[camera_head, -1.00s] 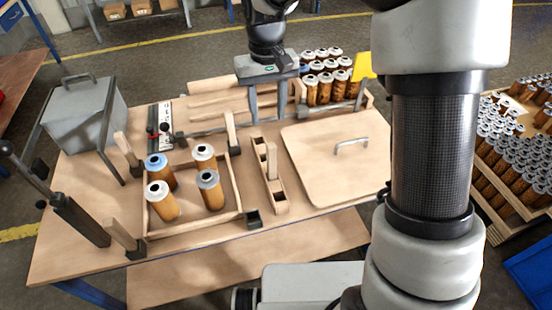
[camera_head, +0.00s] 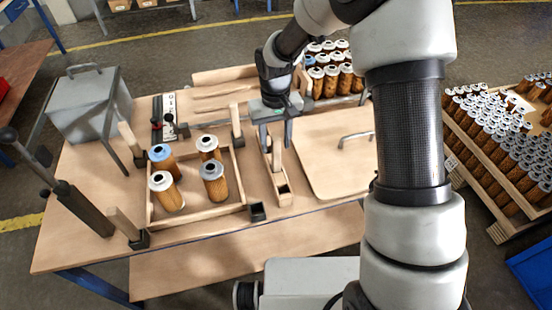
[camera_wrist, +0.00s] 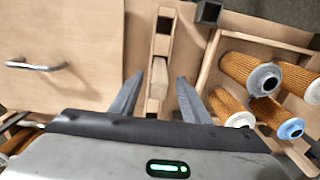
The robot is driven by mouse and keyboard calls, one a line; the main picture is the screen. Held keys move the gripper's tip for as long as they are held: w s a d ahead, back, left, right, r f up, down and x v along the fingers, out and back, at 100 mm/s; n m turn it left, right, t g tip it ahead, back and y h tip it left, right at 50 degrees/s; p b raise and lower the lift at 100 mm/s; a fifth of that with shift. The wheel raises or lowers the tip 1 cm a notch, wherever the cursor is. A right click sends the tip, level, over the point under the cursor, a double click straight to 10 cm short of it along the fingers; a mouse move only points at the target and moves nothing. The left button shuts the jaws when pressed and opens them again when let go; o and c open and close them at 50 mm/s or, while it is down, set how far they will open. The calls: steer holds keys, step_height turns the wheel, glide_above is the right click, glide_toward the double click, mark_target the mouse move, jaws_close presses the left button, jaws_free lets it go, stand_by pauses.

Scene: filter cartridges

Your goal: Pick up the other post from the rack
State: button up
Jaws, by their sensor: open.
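The rack (camera_head: 283,199) is a narrow slotted wooden holder on the table, between the framed tray and the flat board. One pale wooden post (camera_head: 276,157) stands in it; other slots look empty. In the wrist view the rack (camera_wrist: 164,12) runs away from me and the post (camera_wrist: 158,84) shows from above. My gripper (camera_head: 277,144) is open and empty, over the rack close to the post. In the wrist view the fingers of my gripper (camera_wrist: 160,78) show on either side of the post, with gaps; their height relative to its top is unclear.
The tray (camera_head: 195,221) holds several filter cartridges, with wooden posts in dark sockets around it. A board (camera_head: 320,165) with a metal handle lies right of the rack. A grey lidded box (camera_head: 88,108) and a lever press (camera_head: 80,210) stand left. More cartridges stand behind.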

mark_target(276, 159)
step_height(276, 159, down, 3)
steer(key=shift+w+r, duration=0.1)
jaws_close()
